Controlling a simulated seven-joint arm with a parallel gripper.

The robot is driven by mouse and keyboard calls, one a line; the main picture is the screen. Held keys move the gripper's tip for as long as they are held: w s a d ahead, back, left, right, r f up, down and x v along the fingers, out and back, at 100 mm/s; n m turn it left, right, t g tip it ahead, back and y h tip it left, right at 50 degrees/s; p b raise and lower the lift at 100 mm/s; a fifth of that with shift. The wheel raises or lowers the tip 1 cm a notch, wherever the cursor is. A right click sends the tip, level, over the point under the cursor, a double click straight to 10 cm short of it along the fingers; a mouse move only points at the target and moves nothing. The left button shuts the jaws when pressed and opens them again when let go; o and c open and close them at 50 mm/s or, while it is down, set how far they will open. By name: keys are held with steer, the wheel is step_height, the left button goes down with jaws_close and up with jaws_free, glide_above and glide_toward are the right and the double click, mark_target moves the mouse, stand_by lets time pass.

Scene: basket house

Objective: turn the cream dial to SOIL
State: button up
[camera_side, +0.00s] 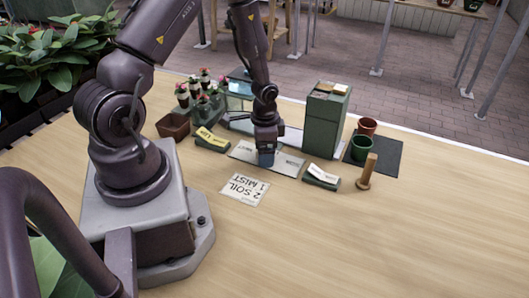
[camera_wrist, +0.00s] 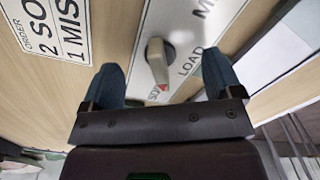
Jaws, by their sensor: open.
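The cream dial (camera_wrist: 158,62) sits on a white label plate (camera_wrist: 190,25) in the wrist view. Its narrow handle runs down the picture toward a red triangle mark and the SOIL lettering, which my gripper partly hides. LOAD is printed to the dial's right and another label beginning with M is higher up. My gripper (camera_wrist: 161,66) is open, with one blue fingertip on each side of the dial and visible gaps to both. In the side view, my gripper (camera_side: 267,159) is low over the plate (camera_side: 289,163) and hides the dial.
An order card (camera_side: 244,189) reading 2 SOIL, 1 MIST lies in front. A tall green box (camera_side: 326,122) stands behind right. A wooden peg (camera_side: 367,173), green pot (camera_side: 360,148) and red pot (camera_side: 367,126) are further right. Flowers (camera_side: 203,88) stand behind left.

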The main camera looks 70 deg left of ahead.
steer(key=shift+r, duration=3.5)
steer(key=s+d+r+n+t, duration=0.1)
steer(key=s+d+r+t, duration=0.1)
steer(key=d+r, duration=0.3)
steer(key=s+d+r+n+t, duration=0.1)
steer(key=s+d+r, duration=0.3)
steer(key=r, duration=0.8)
steer(key=s+d+r+n+t, duration=0.1)
steer(key=s+d+r+t, duration=0.1)
steer(key=d+r, duration=0.4)
step_height(320, 180, up, 3)
steer(key=shift+s+r+t, duration=0.1)
steer(key=shift+s+t, duration=0.2)
steer(key=shift+s, duration=0.45)
